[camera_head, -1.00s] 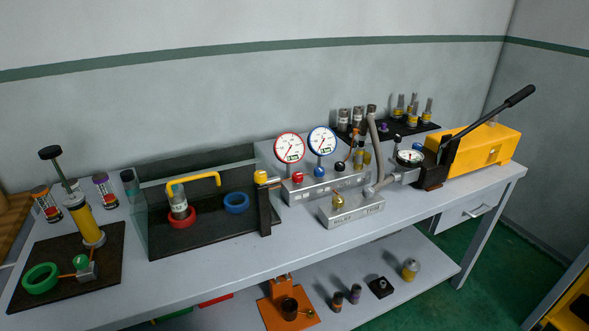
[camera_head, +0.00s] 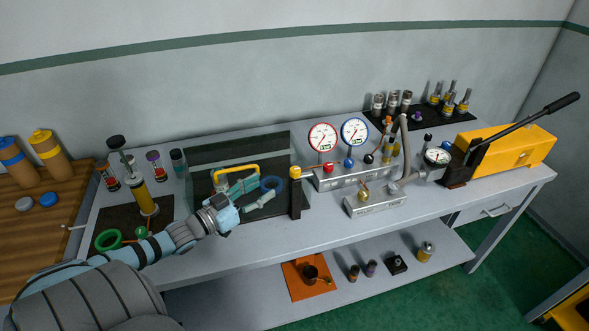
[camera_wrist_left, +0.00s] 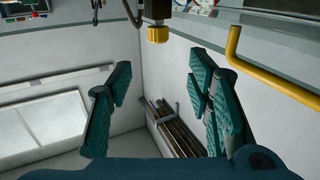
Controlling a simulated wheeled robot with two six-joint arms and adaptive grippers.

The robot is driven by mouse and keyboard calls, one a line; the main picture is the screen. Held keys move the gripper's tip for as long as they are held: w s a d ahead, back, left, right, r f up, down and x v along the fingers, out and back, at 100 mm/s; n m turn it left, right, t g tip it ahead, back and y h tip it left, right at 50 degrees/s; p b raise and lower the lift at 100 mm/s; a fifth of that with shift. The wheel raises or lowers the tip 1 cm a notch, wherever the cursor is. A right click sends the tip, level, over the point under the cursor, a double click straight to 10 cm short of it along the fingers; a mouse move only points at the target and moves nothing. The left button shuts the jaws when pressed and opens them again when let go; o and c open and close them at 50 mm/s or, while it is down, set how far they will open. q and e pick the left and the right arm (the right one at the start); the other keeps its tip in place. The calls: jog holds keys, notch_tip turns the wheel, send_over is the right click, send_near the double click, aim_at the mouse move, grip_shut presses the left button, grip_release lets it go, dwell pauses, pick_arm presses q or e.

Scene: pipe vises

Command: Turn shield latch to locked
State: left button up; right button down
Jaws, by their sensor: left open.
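The latch is a yellow knob (camera_head: 295,171) on a dark post (camera_head: 296,197) at the right end of the clear shield (camera_head: 187,190). A yellow bar handle (camera_head: 235,167) is on the shield. My left gripper (camera_head: 254,194) is in front of the shield, left of the knob and below the handle. It is open, with nothing between its fingers. In the left wrist view the knob (camera_wrist_left: 158,34) shows beyond the open teal fingers (camera_wrist_left: 160,85), apart from them, and the handle (camera_wrist_left: 275,75) is at the right. My right gripper is not in view.
A red gauge (camera_head: 322,137) and a blue gauge (camera_head: 355,131) stand on a manifold right of the post. A grey block (camera_head: 375,205) sits in front. The bench front right of my arm is clear.

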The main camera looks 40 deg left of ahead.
aim_at(293, 170)
pick_arm(q)
jog(key=w+b, duration=0.1)
jog(key=w, duration=0.1)
jog(key=w+d+b, duration=0.1)
jog(key=w+b, duration=0.1)
jog(key=w, duration=0.1)
jog(key=w+b, duration=0.1)
jog(key=w, duration=0.1)
jog(key=shift+w+d+f, duration=0.2)
jog(key=shift+w+d, duration=0.05)
jog(key=w, duration=0.1)
jog(key=w+p, duration=0.1)
jog(key=w, duration=0.2)
jog(key=shift+w+d+r, duration=0.2)
jog(key=shift+d+r, duration=0.05)
jog(key=shift+r, duration=0.05)
jog(key=shift+w+d+f, duration=0.2)
jog(key=shift+w, duration=0.25)
grip_shut()
jog(key=shift+p, duration=0.35)
